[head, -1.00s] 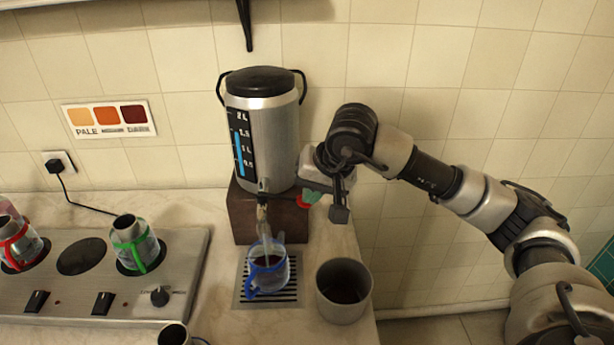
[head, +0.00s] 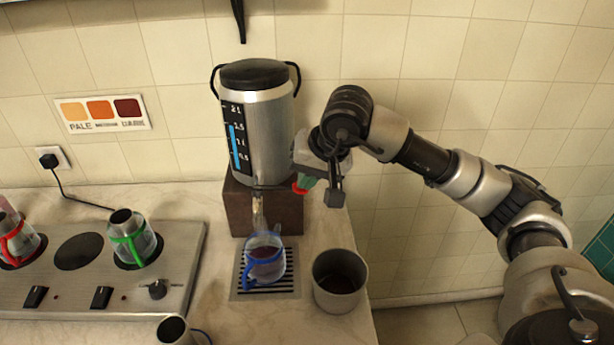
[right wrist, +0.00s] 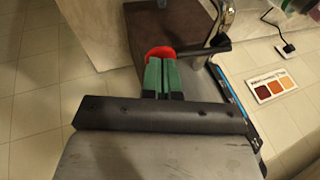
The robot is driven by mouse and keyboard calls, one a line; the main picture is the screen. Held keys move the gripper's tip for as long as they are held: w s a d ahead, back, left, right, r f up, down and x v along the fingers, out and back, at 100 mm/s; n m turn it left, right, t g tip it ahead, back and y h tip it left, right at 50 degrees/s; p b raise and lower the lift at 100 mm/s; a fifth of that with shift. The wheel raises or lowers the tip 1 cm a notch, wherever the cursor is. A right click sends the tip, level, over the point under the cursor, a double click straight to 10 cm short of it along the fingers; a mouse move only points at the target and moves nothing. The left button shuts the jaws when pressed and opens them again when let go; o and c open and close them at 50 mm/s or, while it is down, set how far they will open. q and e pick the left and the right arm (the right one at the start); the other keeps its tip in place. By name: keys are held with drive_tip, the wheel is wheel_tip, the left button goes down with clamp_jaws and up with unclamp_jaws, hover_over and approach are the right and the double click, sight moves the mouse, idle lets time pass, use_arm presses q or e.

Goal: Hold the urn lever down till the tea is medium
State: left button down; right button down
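The steel urn (head: 265,135) with black lid and blue level gauge stands on a brown block (head: 275,211). A clear glass with a blue handle (head: 265,265) stands below its tap on the drip grate, with reddish-brown tea inside. In the right wrist view a black lever (right wrist: 203,52) with a red end (right wrist: 160,52) runs from the tap area. My right gripper (head: 305,182) is beside the urn. Its green fingers (right wrist: 163,76) are together, tips at the red end; contact pressure is unclear. My left gripper is not in view.
A grey pot (head: 340,282) stands right of the grate, near the counter's right edge. A hotplate (head: 80,290) at left carries green-handled (head: 133,238) and red-handled (head: 18,240) glass vessels. A colour chart (head: 103,112) is on the wall. A metal cup (head: 173,331) is at front.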

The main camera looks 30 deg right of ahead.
drive_tip(key=s+r, duration=0.3)
drive_tip(key=r, duration=1)
drive_tip(key=shift+s+d+r, duration=0.15)
drive_tip(key=shift+s+d, duration=0.1)
drive_tip(key=shift+d, duration=0.15)
